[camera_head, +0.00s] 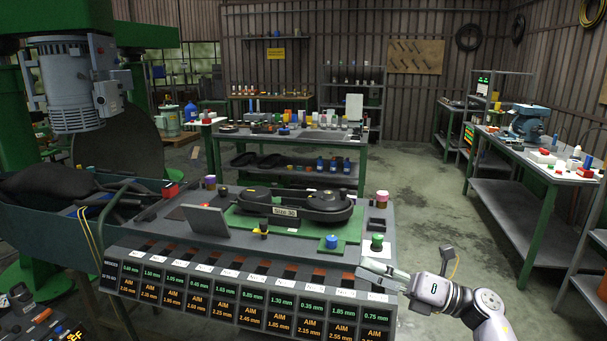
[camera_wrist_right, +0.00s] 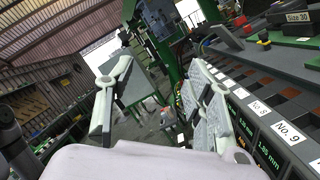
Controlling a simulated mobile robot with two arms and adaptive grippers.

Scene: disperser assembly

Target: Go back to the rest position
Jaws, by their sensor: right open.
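My right gripper (camera_head: 384,273) is at the front right corner of the workbench in the head view, its arm coming in from the lower right. In the right wrist view its two fingers (camera_wrist_right: 160,105) stand wide apart with nothing between them. The workbench (camera_head: 160,232) carries a black part labelled Size 30 (camera_head: 290,205) on a green plate. My left gripper does not show in either view.
A row of labelled size displays (camera_head: 240,300) runs along the workbench front. A blue-capped item (camera_head: 332,241) and a green-capped item (camera_head: 377,242) stand near my right gripper. A side table (camera_head: 530,165) stands at the right. Bare floor (camera_head: 440,200) lies between.

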